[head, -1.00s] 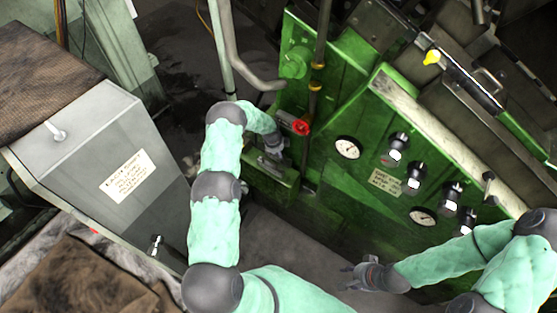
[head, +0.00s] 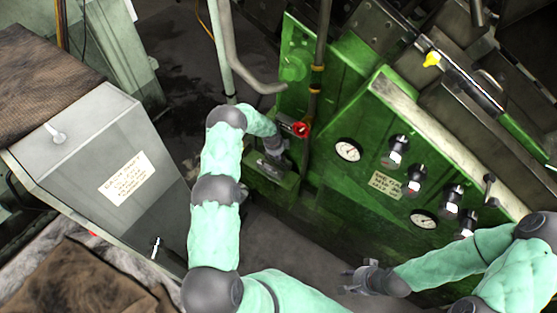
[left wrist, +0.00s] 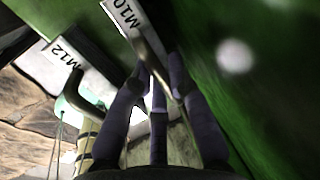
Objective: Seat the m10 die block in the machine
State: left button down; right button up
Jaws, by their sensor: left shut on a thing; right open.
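The M10 die block (left wrist: 123,14), with a black-on-white M10 label, is at the top of the left wrist view. A bent metal handle runs from it down between my left fingers. My left gripper (left wrist: 160,78) is shut on that handle; in the head view the gripper (head: 277,152) is at the green machine's (head: 350,195) left end, above a low ledge. Most of the block's body is out of view or hidden, so I cannot tell how it sits. My right gripper (head: 354,279) is open and empty, in front of the machine.
An M12 block (left wrist: 60,55) with a dark handle is left of the M10 block. A red valve handle (head: 300,129) and a vertical pipe (head: 318,75) are close to my left gripper. A grey cabinet (head: 100,165) stands left. Dark floor lies between.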

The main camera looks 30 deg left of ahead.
pick_arm(q)
jog(key=shift+r, duration=0.1)
jog(key=shift+w+a+r, duration=0.1)
jog(key=shift+r, duration=0.1)
jog(key=shift+r, duration=0.15)
jog(key=shift+r+p, duration=0.3)
jog(key=shift+r, duration=0.25)
jog(key=shift+r, duration=0.1)
jog(key=shift+r, duration=0.5)
jog(key=shift+r+p, duration=0.4)
jog(key=shift+r, duration=0.2)
